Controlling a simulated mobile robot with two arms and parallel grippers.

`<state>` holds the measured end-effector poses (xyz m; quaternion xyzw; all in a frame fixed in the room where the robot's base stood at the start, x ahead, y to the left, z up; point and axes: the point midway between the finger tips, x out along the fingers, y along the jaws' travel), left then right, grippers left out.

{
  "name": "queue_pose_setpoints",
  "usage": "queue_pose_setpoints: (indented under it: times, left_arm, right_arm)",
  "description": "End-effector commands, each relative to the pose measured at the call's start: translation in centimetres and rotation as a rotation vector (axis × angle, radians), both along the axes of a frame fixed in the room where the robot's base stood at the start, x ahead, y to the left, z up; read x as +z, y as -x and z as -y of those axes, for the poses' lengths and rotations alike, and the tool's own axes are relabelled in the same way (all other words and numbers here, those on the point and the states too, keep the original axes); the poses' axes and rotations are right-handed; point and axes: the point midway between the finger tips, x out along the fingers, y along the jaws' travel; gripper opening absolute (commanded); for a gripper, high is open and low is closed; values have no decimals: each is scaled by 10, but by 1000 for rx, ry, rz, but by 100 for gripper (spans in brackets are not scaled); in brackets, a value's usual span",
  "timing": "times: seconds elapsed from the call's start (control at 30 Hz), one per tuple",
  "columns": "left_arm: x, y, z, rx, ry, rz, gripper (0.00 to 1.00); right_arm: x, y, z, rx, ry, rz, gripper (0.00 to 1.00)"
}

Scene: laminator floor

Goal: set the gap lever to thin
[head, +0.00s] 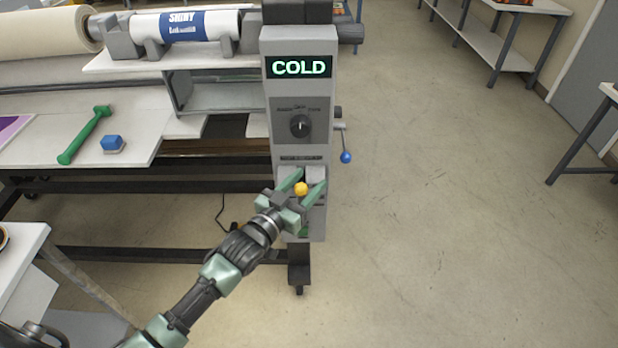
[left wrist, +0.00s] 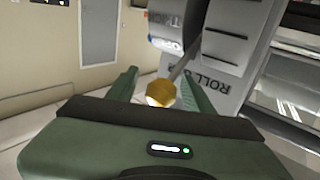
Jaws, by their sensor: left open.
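The grey control column (head: 293,143) stands at the end of the laminator. A lever with a yellow ball knob (head: 301,188) sits low on its front; it also shows in the left wrist view (left wrist: 161,93), with its thin shaft running up to the column. Lettering beside it there reads "ROLL" and part of a second word. My left gripper (head: 305,184) is open, with its green fingers on either side of the yellow knob. I cannot tell whether they touch it. My right gripper is not in view.
A blue-knobbed crank (head: 346,157) sticks out from the column's right side. Above are a black dial (head: 299,126) and a screen reading "COLD" (head: 299,67).

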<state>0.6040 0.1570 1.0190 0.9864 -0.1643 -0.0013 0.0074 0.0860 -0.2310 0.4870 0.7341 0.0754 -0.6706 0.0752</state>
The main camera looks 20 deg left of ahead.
Motion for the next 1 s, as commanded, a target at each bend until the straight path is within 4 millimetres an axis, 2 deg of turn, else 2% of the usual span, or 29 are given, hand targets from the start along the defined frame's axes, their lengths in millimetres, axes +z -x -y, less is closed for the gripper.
queue_pose_setpoints:
  times: [0.1, 0.37, 0.5, 0.57, 1.0]
  left_arm:
    - [0, -6, 2, 0, 0, 0, 52]
    - [0, -7, 3, 0, 0, -1, 52]
    - [0, -7, 3, 0, 0, -1, 13]
    - [0, -7, 3, 0, 0, -1, 0]
    - [-1, -7, 3, 0, 0, -1, 0]
  right_arm:
    - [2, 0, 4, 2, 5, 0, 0]
    - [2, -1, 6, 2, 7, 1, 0]
    - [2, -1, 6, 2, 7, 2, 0]
    - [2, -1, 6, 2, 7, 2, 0]
    - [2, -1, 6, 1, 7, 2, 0]
